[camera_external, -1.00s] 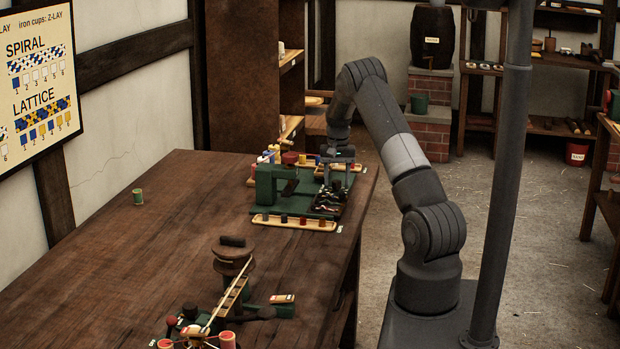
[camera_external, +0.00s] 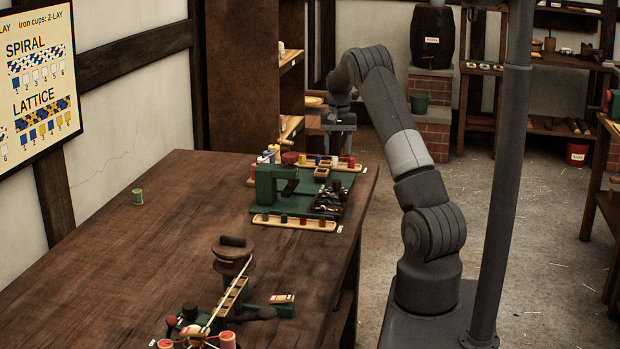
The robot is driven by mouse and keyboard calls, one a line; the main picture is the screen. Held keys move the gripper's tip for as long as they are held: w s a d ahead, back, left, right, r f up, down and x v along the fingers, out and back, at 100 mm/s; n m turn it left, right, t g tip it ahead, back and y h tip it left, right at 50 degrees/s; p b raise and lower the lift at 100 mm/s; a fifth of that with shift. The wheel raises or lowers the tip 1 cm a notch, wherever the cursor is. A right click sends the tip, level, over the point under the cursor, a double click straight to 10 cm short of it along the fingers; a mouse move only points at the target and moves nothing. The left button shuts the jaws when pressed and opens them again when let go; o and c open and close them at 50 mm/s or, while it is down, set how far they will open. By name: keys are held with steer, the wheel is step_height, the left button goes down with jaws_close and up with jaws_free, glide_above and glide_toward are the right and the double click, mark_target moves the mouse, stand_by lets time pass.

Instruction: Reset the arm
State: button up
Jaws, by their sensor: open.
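My gripper (camera_external: 339,145) hangs over the far end of the wooden table (camera_external: 130,235), above the back tray of the green braiding stand. It points downward and looks empty, with its fingers apart, though they are small in this view. My arm is raised and bent, reaching from its base at the right of the table. The green stand (camera_external: 268,185) with its dark parts sits below and to the left of my gripper, and the gripper is clear of it.
A long tray (camera_external: 295,223) with several spools lies before the stand; another tray (camera_external: 348,166) lies behind it. A green spool (camera_external: 138,197) stands alone at left. A rope device (camera_external: 232,262) occupies the table's front.

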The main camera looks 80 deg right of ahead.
stand_by(0.3)
steer(key=w+a+r+n, duration=0.1)
steer(key=w+a+r, duration=0.15)
steer(key=a, duration=0.25)
steer(key=w+a+r+n+t, duration=0.1)
steer(key=w+a+r, duration=0.1)
steer(key=a+r, duration=0.25)
steer(key=w+a+r+n, duration=0.1)
steer(key=w+a+r, duration=0.2)
steer(key=a, duration=0.3)
steer(key=a+r+n+t, duration=0.15)
steer(key=a+r, duration=0.25)
steer(key=a, duration=0.6)
steer(key=a+r+n, duration=0.3)
steer(key=a, duration=0.6)
steer(key=s+a+n+t, duration=0.1)
steer(key=s+a+n, duration=0.1)
steer(key=s+a, duration=0.3)
steer(key=s+a+f+n+t, duration=0.1)
steer(key=s+a+n, duration=0.2)
steer(key=a, duration=0.8)
steer(key=s+a+n+t, duration=0.1)
steer(key=s+a+n, duration=0.2)
steer(key=s+a, duration=0.4)
steer(key=shift+s+a+f, duration=0.3)
steer(key=shift+s+a, duration=0.1)
steer(key=shift+a, duration=0.65)
steer(key=shift+o, duration=0.2)
